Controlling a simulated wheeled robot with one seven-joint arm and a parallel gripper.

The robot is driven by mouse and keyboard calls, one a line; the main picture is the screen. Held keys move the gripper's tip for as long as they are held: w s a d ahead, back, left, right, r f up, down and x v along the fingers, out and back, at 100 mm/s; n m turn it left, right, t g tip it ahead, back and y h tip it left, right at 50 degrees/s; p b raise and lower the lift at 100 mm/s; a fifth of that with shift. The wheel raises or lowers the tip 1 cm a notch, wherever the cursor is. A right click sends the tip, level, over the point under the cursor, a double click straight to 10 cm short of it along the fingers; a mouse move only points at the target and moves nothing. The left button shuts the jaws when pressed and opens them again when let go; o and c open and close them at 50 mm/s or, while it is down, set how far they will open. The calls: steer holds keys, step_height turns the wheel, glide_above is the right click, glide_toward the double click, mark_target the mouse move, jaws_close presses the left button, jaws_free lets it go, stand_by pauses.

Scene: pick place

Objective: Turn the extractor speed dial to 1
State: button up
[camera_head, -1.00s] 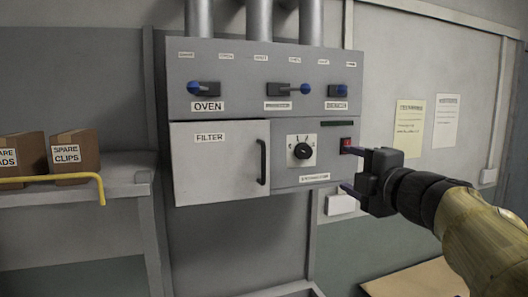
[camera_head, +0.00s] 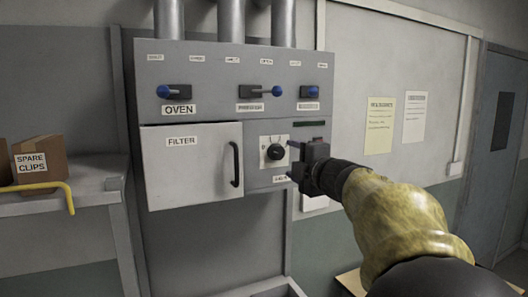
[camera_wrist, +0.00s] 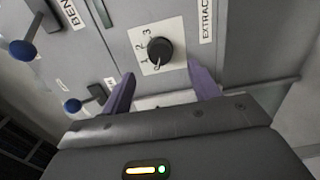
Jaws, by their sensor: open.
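The extractor dial is a round black knob (camera_head: 276,152) on a white numbered plate (camera_head: 265,141), low on the right of the grey panel. In the wrist view the knob (camera_wrist: 160,50) shows ahead, between the fingers, with 1, 2 and 3 readable on the plate. A pale mark shows at its lower edge there; I cannot tell which setting it marks. My gripper (camera_head: 291,160) is open just right of the dial in the head view. Its two purple fingers (camera_wrist: 160,72) straddle the line to the knob, apparently short of it. The red switch is hidden behind my gripper.
The filter door (camera_head: 195,170) with its black handle (camera_head: 234,164) is shut, left of the dial. Blue-knobbed levers (camera_head: 264,92) stick out above. Papers hang at right.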

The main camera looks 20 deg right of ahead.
mark_target(279, 154)
steer(key=w+p, duration=0.1)
steer(key=w, duration=0.5)
steer(key=shift+w+a, duration=0.1)
steer(key=shift+w, duration=0.2)
steer(key=shift+s, duration=0.1)
steer(key=shift+c, duration=0.4)
steer(key=c, duration=0.9)
steer(key=shift+m+p, duration=0.4)
steer(key=shift+p, duration=0.15)
steer(key=m+p, duration=0.3)
steer(key=m, duration=0.2)
steer(key=shift+r+p, duration=0.1)
steer(key=shift+p, duration=0.25)
steer(key=shift+m+p, duration=0.9)
steer(key=shift+m, duration=0.6)
steer(key=shift+f, duration=0.2)
